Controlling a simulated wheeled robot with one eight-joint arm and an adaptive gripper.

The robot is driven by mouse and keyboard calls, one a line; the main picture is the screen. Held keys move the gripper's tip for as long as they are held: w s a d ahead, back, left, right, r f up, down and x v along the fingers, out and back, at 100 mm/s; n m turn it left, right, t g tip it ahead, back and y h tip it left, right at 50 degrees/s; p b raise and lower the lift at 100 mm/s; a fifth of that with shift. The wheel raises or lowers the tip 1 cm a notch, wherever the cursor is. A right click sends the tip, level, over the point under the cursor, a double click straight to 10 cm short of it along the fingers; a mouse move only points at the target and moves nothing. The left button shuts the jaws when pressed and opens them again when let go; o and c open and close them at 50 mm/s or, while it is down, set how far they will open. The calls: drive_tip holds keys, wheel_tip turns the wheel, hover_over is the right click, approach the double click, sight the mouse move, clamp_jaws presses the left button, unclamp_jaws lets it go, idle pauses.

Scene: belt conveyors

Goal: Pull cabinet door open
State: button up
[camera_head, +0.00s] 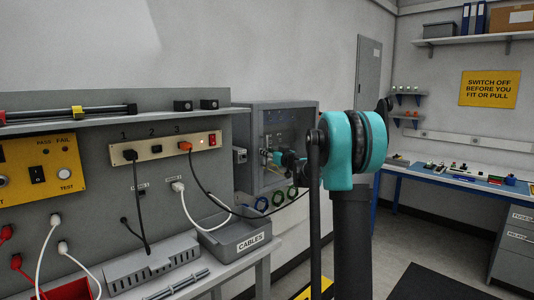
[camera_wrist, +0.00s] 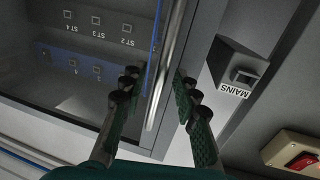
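The grey cabinet (camera_head: 243,118) is fixed on the wall at the centre of the head view, and its door, with a see-through pane, looks shut. In the wrist view the door (camera_wrist: 100,45) fills the upper left, with station labels showing behind the pane. A shiny bar handle (camera_wrist: 168,70) runs along the door's edge. My gripper (camera_wrist: 157,82) is open, with one finger on each side of the handle and gaps visible on both sides. In the head view my gripper (camera_head: 290,160) is at the cabinet front, partly hidden by my arm.
A MAINS switch box (camera_wrist: 238,70) sits right beside the door edge. A socket panel (camera_head: 165,150) with plugged cables and a CABLES bin (camera_head: 235,238) are at the left. Green and blue rings (camera_head: 277,199) hang under the cabinet. A workbench (camera_head: 440,180) stands at the right.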

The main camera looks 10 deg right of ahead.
drive_tip(key=shift+w+a, duration=0.15)
drive_tip(key=shift+w, duration=0.15)
drive_tip(key=shift+c, duration=0.6)
clamp_jaws()
